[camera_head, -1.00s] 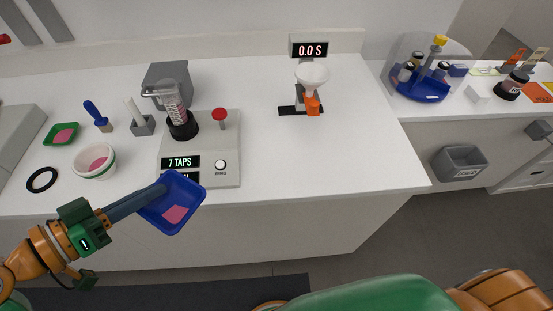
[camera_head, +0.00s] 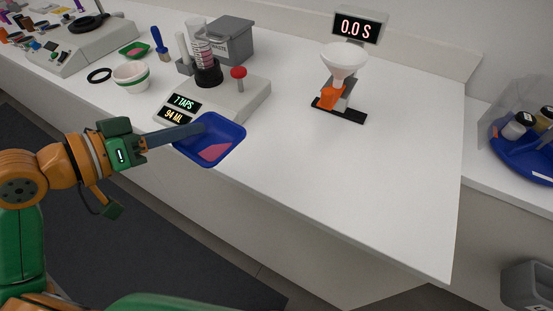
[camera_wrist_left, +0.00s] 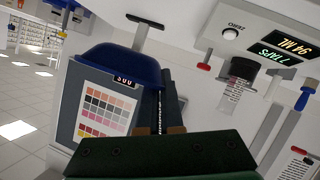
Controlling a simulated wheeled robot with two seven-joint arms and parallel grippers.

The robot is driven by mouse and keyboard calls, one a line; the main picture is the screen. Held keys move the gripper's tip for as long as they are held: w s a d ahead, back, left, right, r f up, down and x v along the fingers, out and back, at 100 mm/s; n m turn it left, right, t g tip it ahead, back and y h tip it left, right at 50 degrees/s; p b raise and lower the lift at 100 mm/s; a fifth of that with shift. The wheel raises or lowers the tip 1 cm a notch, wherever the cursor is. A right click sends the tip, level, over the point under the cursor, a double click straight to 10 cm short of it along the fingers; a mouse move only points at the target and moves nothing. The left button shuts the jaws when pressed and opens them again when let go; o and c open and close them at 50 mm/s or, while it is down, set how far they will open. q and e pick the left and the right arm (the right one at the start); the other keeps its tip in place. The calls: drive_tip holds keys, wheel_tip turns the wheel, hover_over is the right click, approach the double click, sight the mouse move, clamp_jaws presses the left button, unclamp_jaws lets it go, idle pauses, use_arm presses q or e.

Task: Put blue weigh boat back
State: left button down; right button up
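The blue weigh boat (camera_head: 233,132) is a shallow square dish with pink powder (camera_head: 215,152) in it. My left gripper (camera_head: 196,130) is shut on its left rim and holds it in the air, near the counter's front edge and the tap device. In the left wrist view, the boat (camera_wrist_left: 118,62) shows beside the dark fingers (camera_wrist_left: 165,100) of the gripper. The right gripper is not in view.
The tap device (camera_head: 250,98) bears a graduated cylinder (camera_head: 204,50). A white bowl (camera_head: 131,80), black ring (camera_head: 99,75) and green weigh boat (camera_head: 134,49) are to its left. A funnel stand (camera_head: 343,65) stands to the right. The right part of the counter (camera_head: 395,160) is clear.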

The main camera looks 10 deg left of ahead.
use_arm(q)
drive_tip(key=a+b, duration=0.1)
drive_tip(key=b, duration=0.1)
drive_tip(key=n+y+p, duration=0.1)
drive_tip(key=p, duration=0.2)
hover_over(248, 141)
drive_tip(key=shift+t, duration=0.4)
wheel_tip(248, 141, down, 10)
drive_tip(key=shift+a+r, duration=0.15)
drive_tip(key=shift+r, duration=0.05)
wheel_tip(248, 141, down, 3)
drive_tip(key=shift+w+f, duration=0.1)
drive_tip(key=shift+f, duration=0.2)
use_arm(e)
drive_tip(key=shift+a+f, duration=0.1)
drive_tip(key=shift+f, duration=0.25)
use_arm(q)
drive_tip(key=shift+f, duration=0.1)
drive_tip(key=c, duration=1.1)
unclamp_jaws()
